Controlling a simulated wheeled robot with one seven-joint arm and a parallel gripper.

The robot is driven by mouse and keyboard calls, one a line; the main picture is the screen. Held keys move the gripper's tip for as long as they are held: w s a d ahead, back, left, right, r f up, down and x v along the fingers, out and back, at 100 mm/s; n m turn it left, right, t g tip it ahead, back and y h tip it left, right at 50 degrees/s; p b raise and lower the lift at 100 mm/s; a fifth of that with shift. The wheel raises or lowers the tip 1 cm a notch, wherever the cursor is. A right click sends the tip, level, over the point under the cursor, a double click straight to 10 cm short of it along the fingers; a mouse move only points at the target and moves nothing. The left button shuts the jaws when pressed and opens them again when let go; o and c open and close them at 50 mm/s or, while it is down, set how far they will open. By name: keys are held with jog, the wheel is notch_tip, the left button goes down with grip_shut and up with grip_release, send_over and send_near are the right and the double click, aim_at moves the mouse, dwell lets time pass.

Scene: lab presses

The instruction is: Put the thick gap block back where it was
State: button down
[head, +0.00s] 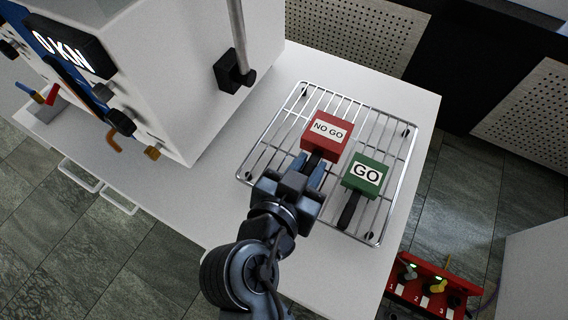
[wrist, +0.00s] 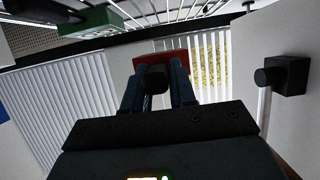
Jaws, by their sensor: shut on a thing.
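A red block marked NO GO (head: 327,133) has a dark handle, and my gripper (head: 312,168) is shut on that handle. In the wrist view the block (wrist: 175,56) shows beyond my fingertips, with the handle's dark round end (wrist: 152,79) between the fingers. The red block is over the far middle of the wire rack (head: 278,131); its height above the wires is hard to tell. A green block marked GO (head: 366,172) lies on the rack to the right, its dark handle pointing toward the front. Neither label gives a thickness.
The rack stands on a white tabletop (head: 402,92). A white press (head: 180,80) with a 0 KN display (head: 56,43) is at the left, its dark clamp and metal rod (head: 237,72) near the rack. A red panel with numbered knobs (head: 433,286) is at lower right.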

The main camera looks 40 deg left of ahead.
jog(key=a+f, duration=0.2)
jog(key=a, duration=0.1)
jog(key=a+f, duration=0.1)
jog(key=a, duration=0.1)
jog(key=shift+s+a+f, duration=0.1)
jog(key=shift+s+a, duration=0.05)
jog(key=shift+s, duration=0.25)
jog(key=shift+f+p, duration=0.45)
jog(key=shift+f, duration=1.5)
jog(key=c, duration=0.9)
grip_release()
jog(key=b+v, duration=0.1)
jog(key=v, duration=1.1)
jog(key=shift+b, duration=0.35)
